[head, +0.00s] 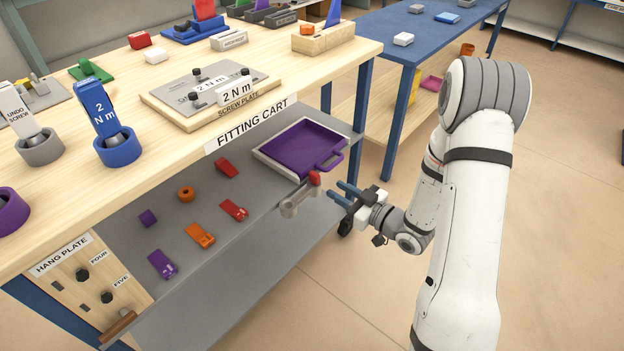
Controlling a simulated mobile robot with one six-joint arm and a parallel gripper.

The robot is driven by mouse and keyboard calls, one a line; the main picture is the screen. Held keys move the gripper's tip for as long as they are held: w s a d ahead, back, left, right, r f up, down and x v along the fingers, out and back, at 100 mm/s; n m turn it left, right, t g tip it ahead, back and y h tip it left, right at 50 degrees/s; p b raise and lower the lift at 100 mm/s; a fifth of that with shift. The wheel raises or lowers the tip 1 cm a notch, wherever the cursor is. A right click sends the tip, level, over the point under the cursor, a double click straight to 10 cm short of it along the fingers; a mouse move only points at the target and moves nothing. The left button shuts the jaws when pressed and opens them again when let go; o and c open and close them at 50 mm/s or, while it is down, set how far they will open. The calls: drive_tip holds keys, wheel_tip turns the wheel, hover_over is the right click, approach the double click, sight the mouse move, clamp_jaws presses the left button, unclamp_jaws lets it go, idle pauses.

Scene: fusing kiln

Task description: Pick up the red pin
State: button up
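A small red pin (315,178) stands upright at the end of a grey holder (298,196), at the front right edge of the cart's lower shelf. Its lower part is hidden in or behind the holder. A small gap shows between the fingertips and the pin.
The grey lower shelf (190,285) holds a purple tray (258,156), a red block (227,167), a red clip (234,210), and orange and purple pieces. The wooden cart top (190,140) overhangs it. Open floor lies in front and to the right.

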sight(319, 180)
drive_tip(key=shift+y, duration=0.3)
drive_tip(key=x, duration=0.2)
drive_tip(key=b+x, duration=0.1)
drive_tip(key=x, duration=0.2)
drive_tip(key=b+x, duration=0.1)
drive_tip(key=x, duration=0.1)
drive_tip(key=shift+s+a+r, duration=0.1)
drive_tip(key=shift+a+r, duration=0.2)
drive_tip(key=shift+a, duration=0.2)
drive_tip(key=shift+c, duration=0.2)
clamp_jaws()
